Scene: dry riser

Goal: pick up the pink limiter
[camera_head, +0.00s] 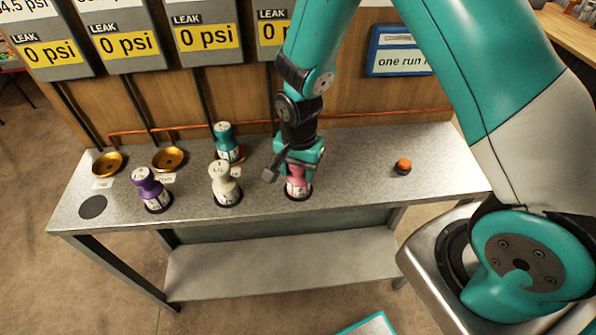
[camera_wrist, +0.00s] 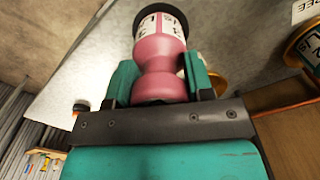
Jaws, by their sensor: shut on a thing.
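The pink limiter (camera_head: 297,186) stands upright at the bench's front, right of the cream limiter. In the wrist view the pink limiter (camera_wrist: 160,55) has a white label and a black base, and its waist is between my two fingers. My gripper (camera_head: 299,165) comes down on it from above and is shut on it; it also shows in the wrist view (camera_wrist: 160,80). The limiter's base appears to be at bench height; I cannot tell whether it touches. My gripper hides its top in the head view.
A cream limiter (camera_head: 224,184), a purple limiter (camera_head: 151,190) and a teal limiter (camera_head: 227,142) stand left on the metal bench (camera_head: 350,165). Two brass cups (camera_head: 107,164) (camera_head: 169,159) are at the back left. An orange-topped knob (camera_head: 403,166) is at right. Gauges (camera_head: 207,37) hang behind.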

